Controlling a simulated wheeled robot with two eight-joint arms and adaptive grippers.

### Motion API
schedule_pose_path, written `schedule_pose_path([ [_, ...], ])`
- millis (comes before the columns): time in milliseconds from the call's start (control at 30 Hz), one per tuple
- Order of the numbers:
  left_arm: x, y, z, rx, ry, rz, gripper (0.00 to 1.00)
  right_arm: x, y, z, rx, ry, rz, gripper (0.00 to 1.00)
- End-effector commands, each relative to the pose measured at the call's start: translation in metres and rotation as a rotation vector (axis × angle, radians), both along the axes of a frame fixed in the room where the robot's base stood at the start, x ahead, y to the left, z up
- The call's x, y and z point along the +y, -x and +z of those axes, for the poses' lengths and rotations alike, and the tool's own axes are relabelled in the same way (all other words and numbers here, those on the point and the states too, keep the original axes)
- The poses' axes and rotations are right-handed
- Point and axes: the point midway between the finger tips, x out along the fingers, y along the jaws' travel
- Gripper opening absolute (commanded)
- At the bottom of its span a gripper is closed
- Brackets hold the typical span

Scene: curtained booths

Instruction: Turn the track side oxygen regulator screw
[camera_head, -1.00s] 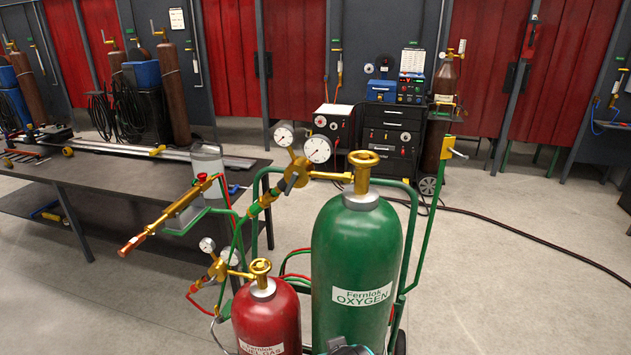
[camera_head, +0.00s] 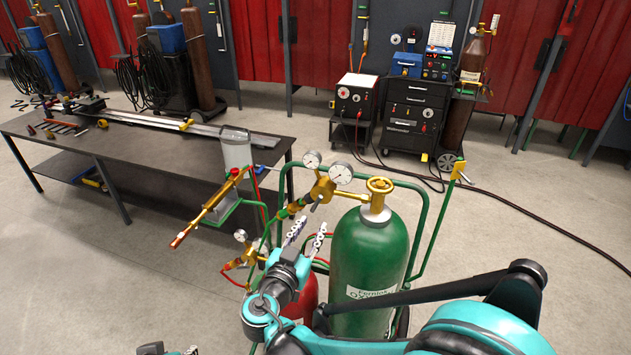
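The green oxygen cylinder (camera_head: 366,258) stands upright in a cart, with a brass valve wheel (camera_head: 380,184) on top. Its brass oxygen regulator (camera_head: 325,187) carries two round white gauges (camera_head: 340,173). A small grey screw (camera_head: 316,205) seems to point down from the regulator's front. My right gripper (camera_head: 306,228) comes from the lower right, below the regulator, with its two patterned fingers spread and nothing between them. It appears apart from the screw. It hides most of the red fuel gas cylinder (camera_head: 303,300). A small part at the bottom left edge may be my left gripper (camera_head: 172,350).
A torch (camera_head: 208,210) and a clear container (camera_head: 236,148) are left of the regulator. A second regulator (camera_head: 240,256) sits low beside my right gripper. A dark workbench (camera_head: 160,160) stands on the left. Red and green hoses run around the cart (camera_head: 421,235).

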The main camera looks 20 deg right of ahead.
Motion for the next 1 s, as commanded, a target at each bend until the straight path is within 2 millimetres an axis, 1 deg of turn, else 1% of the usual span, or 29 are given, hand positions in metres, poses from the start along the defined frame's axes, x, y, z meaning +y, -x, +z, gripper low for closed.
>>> schedule_pose_path([
  [33,0.000,0.000,0.009,0.000,0.000,0.000,0.39,0.007,-0.002,0.011,-0.036,0.000,0.006,0.33],
  [100,0.000,0.000,0.010,0.000,0.000,0.000,0.39,0.011,-0.004,0.016,-0.072,-0.002,0.010,0.33],
  [167,0.000,0.000,0.010,0.000,0.000,0.000,0.39,0.011,-0.007,0.017,-0.085,-0.003,0.012,0.33],
  [267,0.000,0.000,0.008,0.000,0.000,0.000,0.39,0.003,-0.017,0.016,-0.087,-0.004,0.008,0.33],
  [400,0.000,0.000,0.008,0.000,0.000,0.000,0.39,-0.011,-0.037,0.016,-0.085,-0.003,0.008,0.33],
  [600,0.000,0.000,0.008,0.000,0.000,0.000,0.39,-0.026,-0.060,0.016,-0.085,-0.004,0.010,0.33],
  [733,0.000,0.000,0.008,0.000,0.000,0.000,0.39,-0.030,-0.067,0.016,-0.084,-0.003,0.011,0.33],
  [1000,0.000,0.000,0.008,0.000,0.000,0.000,0.39,-0.031,-0.068,0.016,-0.084,-0.004,0.012,0.33],
])
